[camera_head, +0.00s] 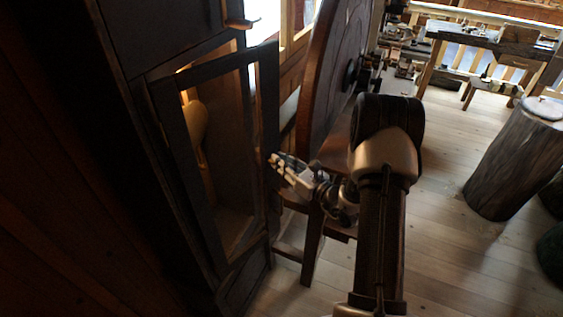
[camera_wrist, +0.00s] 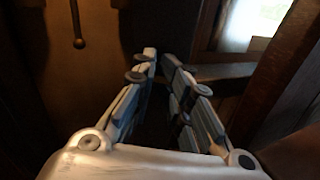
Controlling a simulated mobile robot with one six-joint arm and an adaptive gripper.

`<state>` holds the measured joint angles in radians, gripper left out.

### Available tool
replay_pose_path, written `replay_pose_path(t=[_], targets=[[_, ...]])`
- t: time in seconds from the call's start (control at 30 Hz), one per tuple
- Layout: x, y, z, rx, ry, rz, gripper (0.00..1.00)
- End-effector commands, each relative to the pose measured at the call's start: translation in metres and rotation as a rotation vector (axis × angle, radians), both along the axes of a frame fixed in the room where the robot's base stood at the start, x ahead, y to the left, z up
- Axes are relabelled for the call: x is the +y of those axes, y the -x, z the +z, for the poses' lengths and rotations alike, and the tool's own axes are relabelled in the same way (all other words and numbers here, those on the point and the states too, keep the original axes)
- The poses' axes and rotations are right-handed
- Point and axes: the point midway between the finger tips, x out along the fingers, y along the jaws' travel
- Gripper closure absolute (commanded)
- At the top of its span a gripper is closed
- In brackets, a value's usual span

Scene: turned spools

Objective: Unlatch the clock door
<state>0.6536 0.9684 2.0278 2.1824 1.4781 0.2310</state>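The clock (camera_head: 110,160) is a tall dark wooden case on the left in the head view. Its framed door (camera_head: 188,165) looks ajar, its right stile standing out past the case edge. A pale rounded shape (camera_head: 195,122) shows through the door frame. My gripper (camera_head: 273,159) is beside the right stile, close to it; contact cannot be told. In the wrist view my gripper (camera_wrist: 159,56) has a narrow dark gap between its fingertips, and I see nothing clearly held. No latch can be made out there. A dark rod with a knob (camera_wrist: 79,43) hangs at upper left.
A large round wooden piece (camera_head: 322,80) stands right behind my gripper, on legs (camera_head: 313,245). A small curved handle (camera_head: 240,24) juts from the case's upper part. A log stump (camera_head: 510,160) and benches are at right. The plank floor (camera_head: 450,250) is clear between.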

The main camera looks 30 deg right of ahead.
Motion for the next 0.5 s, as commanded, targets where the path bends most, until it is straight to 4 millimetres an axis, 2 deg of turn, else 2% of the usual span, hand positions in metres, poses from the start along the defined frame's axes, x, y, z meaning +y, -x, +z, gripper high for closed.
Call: replay_pose_path(t=[0.03, 0.1, 0.5], targets=[[0.0009, -0.0018, 0.0092, -0.023, 0.002, 0.007, 0.97], [0.0013, -0.0017, 0.0090, -0.023, 0.002, 0.008, 1.00], [0.0024, -0.0012, 0.0087, -0.021, 0.003, 0.012, 1.00]])
